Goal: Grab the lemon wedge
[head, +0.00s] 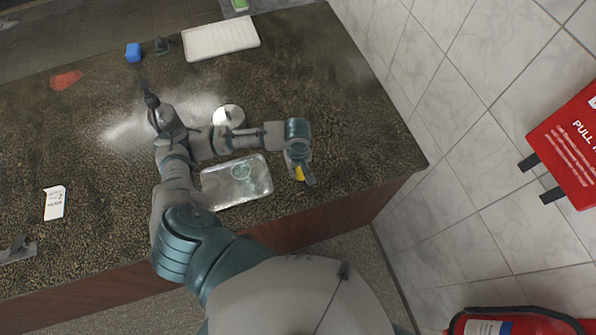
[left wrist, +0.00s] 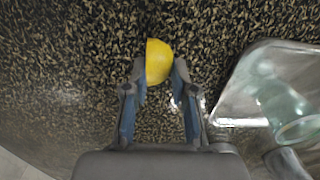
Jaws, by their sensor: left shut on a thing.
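The lemon wedge (left wrist: 158,62) is bright yellow and lies between the fingertips of my left gripper (left wrist: 158,80) in the left wrist view. The gripper is shut on it, with one finger on each side. In the head view, only a small yellow part of the wedge (head: 299,173) shows beside my left gripper (head: 303,176), near the front right of the speckled counter (head: 350,150). The gripper hides the rest of it there. I cannot tell whether the wedge still touches the counter.
A metal tray (head: 215,195) with a greenish glass (head: 242,172) sits just left of the gripper.

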